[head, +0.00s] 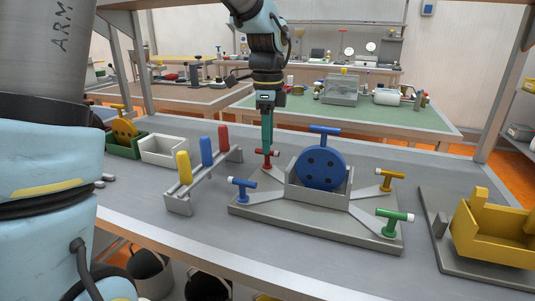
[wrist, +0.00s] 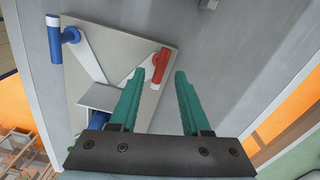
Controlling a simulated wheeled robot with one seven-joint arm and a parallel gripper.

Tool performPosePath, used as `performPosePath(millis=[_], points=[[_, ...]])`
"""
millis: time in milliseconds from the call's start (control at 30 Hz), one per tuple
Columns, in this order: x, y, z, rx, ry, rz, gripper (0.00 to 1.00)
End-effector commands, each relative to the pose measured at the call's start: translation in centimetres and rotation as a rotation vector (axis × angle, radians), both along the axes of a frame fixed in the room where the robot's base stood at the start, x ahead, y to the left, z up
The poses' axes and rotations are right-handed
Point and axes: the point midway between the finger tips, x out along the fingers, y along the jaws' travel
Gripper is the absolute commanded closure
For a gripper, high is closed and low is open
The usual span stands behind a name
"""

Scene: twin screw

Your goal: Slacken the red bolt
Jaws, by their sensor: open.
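The red bolt (head: 267,162) has a T-shaped handle and stands at the far left corner of a grey fixture plate (head: 300,228). In the wrist view the red bolt (wrist: 161,62) lies ahead of the fingertips, in line with the gap between them. My gripper (head: 267,150) has green fingers and points down from above, over the bolt. In the wrist view my gripper (wrist: 160,74) is open with its two fingers apart. The fingers partly hide the bolt in the head view, and I cannot tell whether they touch it.
A rack (head: 180,203) with coloured handles stands left. A yellow bin (head: 495,235) is right.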

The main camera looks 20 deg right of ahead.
Motion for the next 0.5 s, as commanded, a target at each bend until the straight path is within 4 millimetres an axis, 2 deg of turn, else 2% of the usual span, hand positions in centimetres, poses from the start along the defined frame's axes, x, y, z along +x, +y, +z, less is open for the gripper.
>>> performPosePath(millis=[100,200,333,500], points=[[-0.1,0.0,-2.0,0.002,0.002,-0.001,0.53],[0.0,0.0,-3.3,0.001,0.0,0.0,0.53],[0.0,0.0,-4.3,0.001,0.001,0.001,0.53],[0.0,0.0,-4.7,-0.001,-0.001,0.001,0.53]])
